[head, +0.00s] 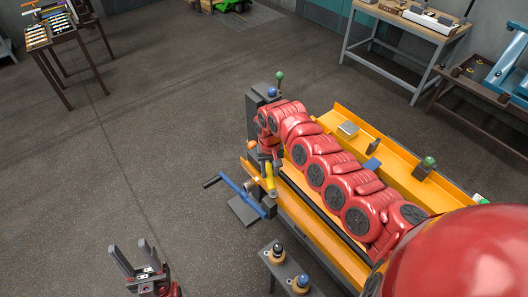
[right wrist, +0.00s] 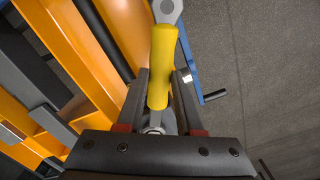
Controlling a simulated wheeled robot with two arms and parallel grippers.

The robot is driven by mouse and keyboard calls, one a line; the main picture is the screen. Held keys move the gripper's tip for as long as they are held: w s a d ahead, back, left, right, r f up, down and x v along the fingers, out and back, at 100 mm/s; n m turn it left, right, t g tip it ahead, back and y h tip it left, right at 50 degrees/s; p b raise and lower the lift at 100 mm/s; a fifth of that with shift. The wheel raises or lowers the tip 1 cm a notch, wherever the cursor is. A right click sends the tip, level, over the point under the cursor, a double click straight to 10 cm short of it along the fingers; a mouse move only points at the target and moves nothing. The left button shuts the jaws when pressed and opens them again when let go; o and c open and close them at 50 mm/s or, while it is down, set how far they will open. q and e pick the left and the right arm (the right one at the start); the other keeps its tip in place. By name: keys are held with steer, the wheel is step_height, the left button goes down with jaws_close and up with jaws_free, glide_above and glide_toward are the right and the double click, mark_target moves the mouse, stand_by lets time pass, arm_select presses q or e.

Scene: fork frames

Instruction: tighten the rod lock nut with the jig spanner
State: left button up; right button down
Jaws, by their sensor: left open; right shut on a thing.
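The spanner has a yellow handle (head: 270,178) and shows near the end of the orange jig in the head view. In the right wrist view its yellow grip (right wrist: 160,50) lies lengthwise between the fingers, with a grey ring-shaped end (right wrist: 168,9) at the top edge. My right gripper (right wrist: 160,76) is shut on the spanner. My left gripper (head: 147,257) is open and empty above the floor, at the bottom left of the head view. I cannot make out the rod lock nut in either view.
A blue bar (head: 240,194) with a black handle sticks out from the jig's near end. The orange bench (head: 400,178) carries small blocks and knobs. A dark stand (head: 283,262) with knobs is in front. Open floor (head: 130,160) lies left; tables stand farther back.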

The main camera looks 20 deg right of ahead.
steer(key=shift+r+p, duration=0.4)
steer(key=shift+p, duration=0.55)
stand_by(0.7)
steer(key=shift+r+p, duration=0.35)
steer(key=shift+p, duration=0.35)
stand_by(0.6)
steer(key=shift+r+p, duration=0.35)
steer(key=shift+p, duration=0.1)
steer(key=shift+r, duration=0.15)
step_height(320, 180, up, 7)
steer(key=p, duration=0.6)
stand_by(0.8)
steer(key=shift+f, duration=0.2)
stand_by(0.4)
